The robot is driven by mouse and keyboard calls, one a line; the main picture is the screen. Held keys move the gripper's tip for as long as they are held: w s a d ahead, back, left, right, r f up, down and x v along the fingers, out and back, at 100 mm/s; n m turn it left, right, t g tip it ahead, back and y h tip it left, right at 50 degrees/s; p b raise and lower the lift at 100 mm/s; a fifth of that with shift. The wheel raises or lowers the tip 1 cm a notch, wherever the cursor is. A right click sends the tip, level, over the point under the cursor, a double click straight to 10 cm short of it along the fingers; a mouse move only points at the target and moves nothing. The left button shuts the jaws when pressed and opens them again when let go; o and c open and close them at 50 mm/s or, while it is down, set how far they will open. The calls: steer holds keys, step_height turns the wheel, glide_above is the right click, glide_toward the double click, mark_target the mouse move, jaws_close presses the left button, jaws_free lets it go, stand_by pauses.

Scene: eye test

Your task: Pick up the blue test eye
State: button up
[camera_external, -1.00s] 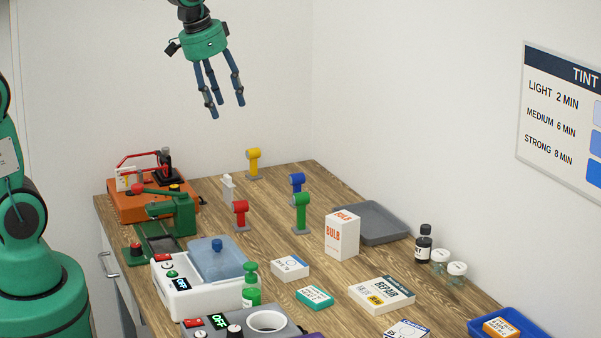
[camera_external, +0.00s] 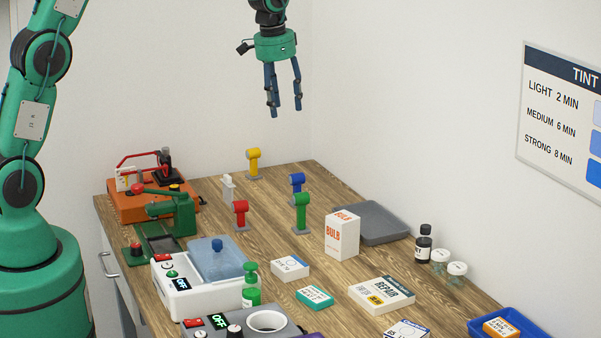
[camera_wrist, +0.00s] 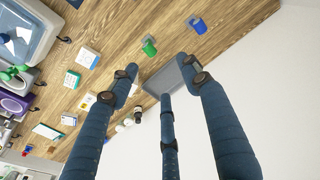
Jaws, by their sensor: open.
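The blue test eye (camera_external: 297,181) stands upright on a small grey base at the back of the wooden bench, just behind the green test eye (camera_external: 302,212). In the wrist view the blue test eye (camera_wrist: 199,26) shows near the top, right of the green one (camera_wrist: 149,47). My gripper (camera_external: 286,111) is open and empty, high above the back of the bench, its fingers pointing down. In the wrist view my three spread fingers (camera_wrist: 160,74) have nothing between them that they touch.
Yellow (camera_external: 253,163), white (camera_external: 228,187) and red (camera_external: 240,214) test eyes stand nearby. A BULB box (camera_external: 342,236) and a grey tray (camera_external: 378,224) lie to the right. An orange machine (camera_external: 140,205) and a green press (camera_external: 182,212) stand left. Walls border the bench behind and right.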

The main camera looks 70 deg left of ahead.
steer(key=w+a+f+p, duration=0.3)
steer(key=w+a+f, duration=0.3)
steer(key=f, duration=0.1)
steer(key=g+p, duration=0.2)
steer(key=p, duration=0.1)
glide_above(297, 188)
steer(key=a, duration=0.1)
steer(key=f, duration=0.9)
steer(key=shift+w+f, duration=0.2)
steer(key=shift+f, duration=0.1)
steer(key=shift+f, duration=0.15)
steer(key=shift+f, duration=4.2)
steer(key=shift+f, duration=0.1)
steer(key=shift+f+p, duration=0.5)
steer(key=shift+f, duration=2)
steer(key=shift+c, duration=0.5)
